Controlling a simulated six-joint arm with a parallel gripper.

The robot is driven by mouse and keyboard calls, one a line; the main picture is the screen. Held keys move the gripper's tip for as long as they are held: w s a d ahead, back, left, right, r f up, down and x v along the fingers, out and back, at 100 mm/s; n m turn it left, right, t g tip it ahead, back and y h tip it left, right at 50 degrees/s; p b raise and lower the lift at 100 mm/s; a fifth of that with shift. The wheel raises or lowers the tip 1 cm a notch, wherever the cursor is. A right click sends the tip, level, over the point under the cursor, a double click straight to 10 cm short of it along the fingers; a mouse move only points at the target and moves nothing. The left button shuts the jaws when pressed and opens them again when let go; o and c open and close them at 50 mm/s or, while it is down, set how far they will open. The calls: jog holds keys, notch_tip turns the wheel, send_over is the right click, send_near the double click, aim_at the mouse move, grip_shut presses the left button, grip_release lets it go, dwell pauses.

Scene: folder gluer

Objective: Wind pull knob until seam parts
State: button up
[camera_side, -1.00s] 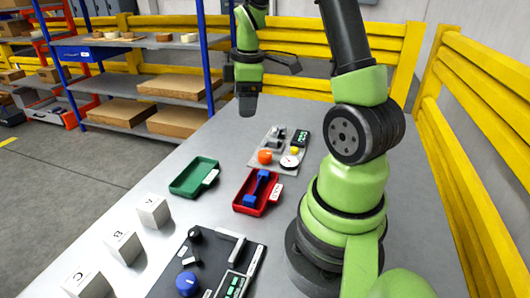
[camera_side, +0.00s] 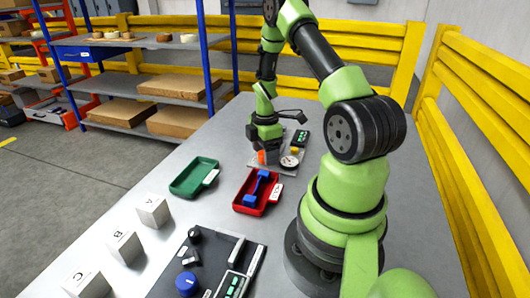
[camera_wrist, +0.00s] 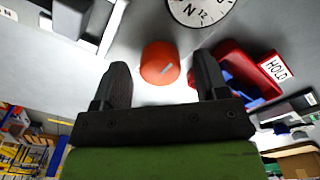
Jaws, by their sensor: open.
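The orange-red round knob (camera_wrist: 160,62) with a light pointer mark sits on a grey panel in the wrist view, between and just beyond my fingertips. In the side view only part of the knob (camera_side: 262,157) shows beside my gripper (camera_side: 267,146), which is low over the far panel (camera_side: 285,169). In the wrist view my gripper (camera_wrist: 162,80) is open, one dark finger on each side of the knob, with nothing held. A round white dial (camera_wrist: 201,8) marked N and 12 lies near the knob; it also shows in the side view (camera_side: 289,161). No seam can be made out.
A green tray (camera_side: 190,182) is empty. A near panel with a blue knob (camera_side: 187,284) and white blocks (camera_side: 152,212) stand closer. A small digital display (camera_side: 301,138) is behind the dial.

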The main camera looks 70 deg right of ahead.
jog(key=shift+f, duration=0.3)
jog(key=c, duration=0.9)
